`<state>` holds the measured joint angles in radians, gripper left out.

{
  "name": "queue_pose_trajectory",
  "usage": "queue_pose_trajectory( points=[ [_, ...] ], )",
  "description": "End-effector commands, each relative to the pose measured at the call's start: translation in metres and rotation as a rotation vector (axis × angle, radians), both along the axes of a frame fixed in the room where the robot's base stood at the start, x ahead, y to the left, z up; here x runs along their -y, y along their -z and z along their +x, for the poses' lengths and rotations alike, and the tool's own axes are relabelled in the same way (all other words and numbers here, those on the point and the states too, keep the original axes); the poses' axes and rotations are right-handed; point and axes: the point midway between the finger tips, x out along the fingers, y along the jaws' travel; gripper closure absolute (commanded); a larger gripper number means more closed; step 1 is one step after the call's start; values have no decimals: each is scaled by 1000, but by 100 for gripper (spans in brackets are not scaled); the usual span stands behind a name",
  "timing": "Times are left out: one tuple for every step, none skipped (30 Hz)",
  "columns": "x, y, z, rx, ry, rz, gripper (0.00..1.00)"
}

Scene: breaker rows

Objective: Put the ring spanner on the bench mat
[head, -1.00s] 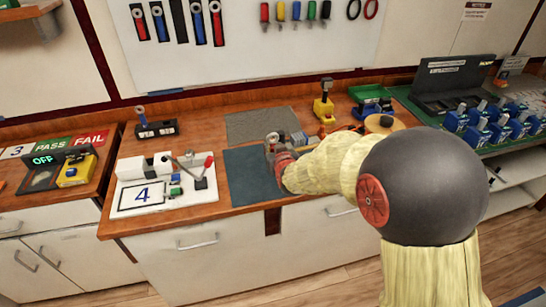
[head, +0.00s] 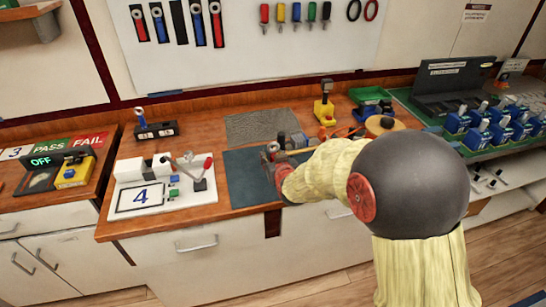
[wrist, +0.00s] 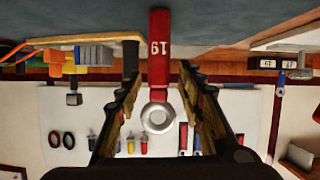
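The ring spanner (wrist: 160,55) has a red handle marked 19 and a grey ring end. In the wrist view, which is upside down, it stands between the fingers of my gripper (wrist: 159,75), ring end up. Gaps show on both sides of the handle, so my gripper is open around it. The blue-grey bench mat (head: 243,182) lies at the bench's front edge. In the head view my gripper (head: 270,155) is over the mat's right part, and the spanner is hard to make out.
A textured grey mat (head: 262,125) lies behind. A white board marked 4 (head: 150,197) with small parts is at left. A yellow tool (head: 324,110) and a green tray (head: 370,100) stand behind right. More spanners (head: 215,22) hang on the wall panel.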

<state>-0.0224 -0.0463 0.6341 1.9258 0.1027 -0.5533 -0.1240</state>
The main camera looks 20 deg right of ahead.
Motion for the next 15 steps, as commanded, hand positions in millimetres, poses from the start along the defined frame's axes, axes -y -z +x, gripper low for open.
queue_pose_trajectory(
  points=[
    [0,0,0,0,0,0,62],
    [0,0,0,0,0,0,62],
    [0,0,0,0,0,0,62],
    [0,0,0,0,0,0,62],
    [0,0,0,0,0,0,62],
    [0,0,0,0,0,0,62],
    [0,0,0,0,0,0,62],
    [0,-1,0,0,0,0,62],
    [0,-3,0,0,0,0,62],
    [0,-4,0,0,0,0,62],
    [0,-6,-2,0,0,0,62],
    [0,-7,-7,0,0,0,62],
    [0,-9,-10,0,0,0,62],
    [-1,-12,-14,1,0,0,62],
    [-1,-14,-21,1,0,0,62]
  ],
)
